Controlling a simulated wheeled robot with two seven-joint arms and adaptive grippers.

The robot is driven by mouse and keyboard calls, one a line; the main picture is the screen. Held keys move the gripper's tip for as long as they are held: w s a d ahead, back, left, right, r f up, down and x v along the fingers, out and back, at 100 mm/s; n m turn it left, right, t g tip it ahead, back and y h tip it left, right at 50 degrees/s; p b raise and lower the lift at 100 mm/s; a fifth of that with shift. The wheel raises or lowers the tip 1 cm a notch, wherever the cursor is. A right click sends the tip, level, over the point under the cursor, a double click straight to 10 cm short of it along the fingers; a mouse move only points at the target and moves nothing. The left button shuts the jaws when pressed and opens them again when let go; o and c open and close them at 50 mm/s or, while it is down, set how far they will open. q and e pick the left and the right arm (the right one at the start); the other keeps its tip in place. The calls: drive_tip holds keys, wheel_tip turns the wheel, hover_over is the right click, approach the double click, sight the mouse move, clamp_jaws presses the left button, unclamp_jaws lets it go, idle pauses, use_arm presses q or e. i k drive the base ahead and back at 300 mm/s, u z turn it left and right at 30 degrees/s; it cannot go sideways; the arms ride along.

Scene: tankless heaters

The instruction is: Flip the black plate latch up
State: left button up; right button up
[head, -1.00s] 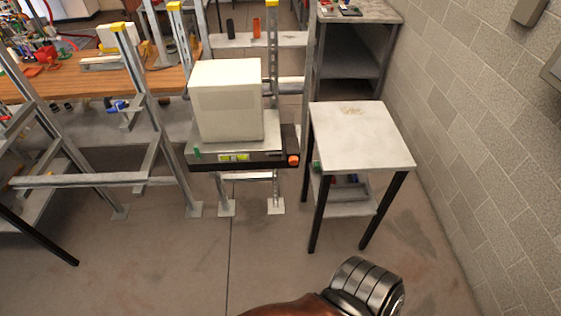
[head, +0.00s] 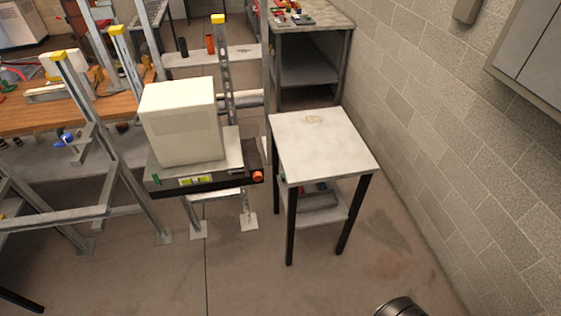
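I cannot make out a black plate latch for certain in the head view. A white boxy unit (head: 182,125) stands on a grey platform with a dark base (head: 220,181), left of centre. The base has an orange-red knob (head: 257,176) at its right end and a yellow-green level (head: 196,181) on its front. A grey wall cabinet (head: 535,65) shows partly at the upper right, with no latch visible on it. Neither gripper is in view. Only a dark rounded part of my arm shows at the bottom edge.
A small white-topped table (head: 318,140) with black legs stands right of the unit. Behind it is a grey shelf unit (head: 310,70). Metal frames (head: 110,130) and a wooden bench (head: 30,117) fill the left. A block wall (head: 440,130) bounds the right. The front floor (head: 300,285) is open.

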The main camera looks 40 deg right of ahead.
sight(233, 173)
drive_tip(key=z, duration=0.5)
drive_tip(key=i, duration=0.65)
drive_tip(key=z, duration=0.25)
drive_tip(key=k, duration=0.45)
drive_tip(key=z, duration=0.05)
